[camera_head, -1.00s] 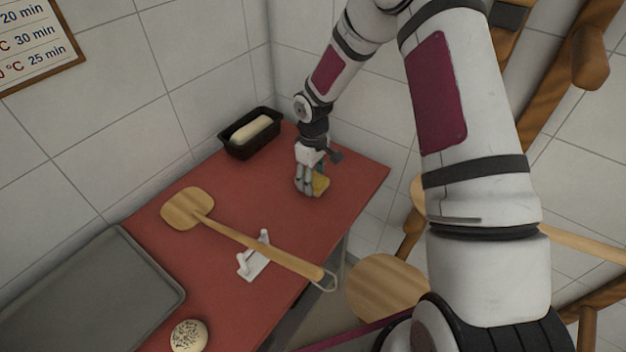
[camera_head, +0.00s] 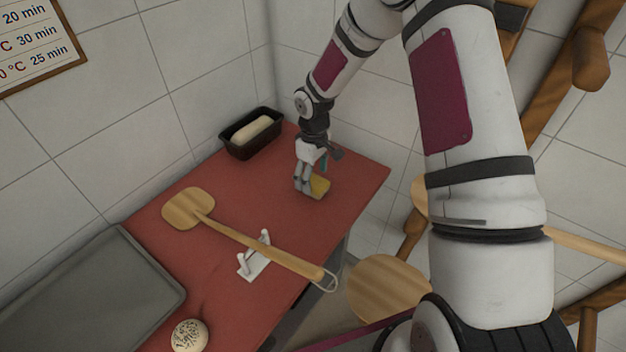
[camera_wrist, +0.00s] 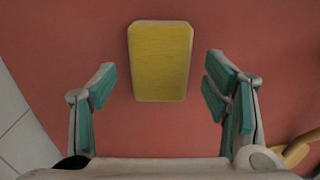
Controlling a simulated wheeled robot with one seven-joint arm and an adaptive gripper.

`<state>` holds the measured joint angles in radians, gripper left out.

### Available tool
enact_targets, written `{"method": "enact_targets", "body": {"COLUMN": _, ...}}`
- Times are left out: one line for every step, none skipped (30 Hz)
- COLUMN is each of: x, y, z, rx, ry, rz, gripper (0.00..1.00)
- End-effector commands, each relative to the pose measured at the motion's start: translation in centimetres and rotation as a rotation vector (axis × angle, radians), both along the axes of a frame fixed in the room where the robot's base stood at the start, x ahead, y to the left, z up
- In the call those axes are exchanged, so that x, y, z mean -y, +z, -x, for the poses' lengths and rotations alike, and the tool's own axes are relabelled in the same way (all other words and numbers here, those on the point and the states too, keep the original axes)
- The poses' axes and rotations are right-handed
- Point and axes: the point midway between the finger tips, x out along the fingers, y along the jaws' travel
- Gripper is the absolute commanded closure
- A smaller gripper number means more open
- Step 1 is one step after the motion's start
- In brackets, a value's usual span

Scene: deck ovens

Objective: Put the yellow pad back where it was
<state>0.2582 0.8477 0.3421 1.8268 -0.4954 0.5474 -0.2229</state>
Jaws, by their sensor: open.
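The yellow pad (camera_head: 320,187) lies flat on the red counter (camera_head: 350,178), toward its far right end. In the wrist view the pad (camera_wrist: 160,61) is a plain yellow block with bare counter on all sides of it. My gripper (camera_head: 308,190) is just above the counter at the pad. In the wrist view my gripper (camera_wrist: 160,88) is open, with its teal-lined fingers on either side of the pad and a clear gap on both sides. Nothing is between the fingers except the pad, and neither finger touches it.
A black loaf tin (camera_head: 238,150) with pale dough (camera_head: 250,130) stands behind, by the wall. A wooden peel (camera_head: 240,236) rests across a white holder (camera_head: 254,262). A grey tray (camera_head: 150,270) and a seeded bun (camera_head: 189,336) are at the near left. A wooden stool (camera_head: 385,285) stands beside the counter.

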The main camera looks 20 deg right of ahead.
Motion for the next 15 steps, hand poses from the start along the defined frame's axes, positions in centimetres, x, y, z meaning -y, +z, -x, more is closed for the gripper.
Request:
{"method": "enact_targets", "body": {"x": 0.0, "y": 1.1, "z": -0.1, "rx": 0.005, "ry": -0.001, "rz": 0.0, "gripper": 0.31}}
{"method": "enact_targets", "body": {"x": 0.1, "y": 1.7, "z": -0.2, "rx": 0.004, "ry": -0.001, "rz": 0.001, "gripper": 0.31}}
{"method": "enact_targets", "body": {"x": 0.1, "y": 2.6, "z": -0.1, "rx": 0.005, "ry": -0.001, "rz": 0.001, "gripper": 0.31}}
{"method": "enact_targets", "body": {"x": 0.1, "y": 3.2, "z": -0.1, "rx": 0.004, "ry": -0.001, "rz": 0.001, "gripper": 0.31}}
{"method": "enact_targets", "body": {"x": 0.0, "y": 3.9, "z": -0.1, "rx": 0.004, "ry": -0.001, "rz": 0.001, "gripper": 0.31}}
{"method": "enact_targets", "body": {"x": 0.1, "y": 4.7, "z": -0.1, "rx": 0.004, "ry": -0.001, "rz": 0.001, "gripper": 0.31}}
{"method": "enact_targets", "body": {"x": 0.1, "y": 5.3, "z": -0.1, "rx": 0.005, "ry": -0.001, "rz": 0.001, "gripper": 0.31}}
{"method": "enact_targets", "body": {"x": 0.1, "y": 5.8, "z": -0.1, "rx": 0.003, "ry": -0.002, "rz": 0.001, "gripper": 0.31}}
{"method": "enact_targets", "body": {"x": 0.1, "y": 6.5, "z": -0.1, "rx": 0.004, "ry": -0.001, "rz": 0.001, "gripper": 0.31}}
{"method": "enact_targets", "body": {"x": 0.0, "y": 7.0, "z": -0.1, "rx": 0.003, "ry": 0.001, "rz": 0.001, "gripper": 0.31}}
{"method": "enact_targets", "body": {"x": 0.0, "y": 7.5, "z": -0.1, "rx": 0.003, "ry": 0.0, "rz": 0.0, "gripper": 0.31}}
{"method": "enact_targets", "body": {"x": 0.0, "y": 8.0, "z": -0.1, "rx": 0.004, "ry": -0.001, "rz": 0.0, "gripper": 0.31}}
{"method": "enact_targets", "body": {"x": 0.1, "y": 8.4, "z": 0.0, "rx": 0.003, "ry": -0.001, "rz": 0.0, "gripper": 0.31}}
{"method": "enact_targets", "body": {"x": 0.1, "y": 8.6, "z": 0.0, "rx": 0.001, "ry": -0.001, "rz": 0.0, "gripper": 0.31}}
{"method": "enact_targets", "body": {"x": 0.1, "y": 9.0, "z": 0.0, "rx": 0.001, "ry": -0.001, "rz": 0.001, "gripper": 0.31}}
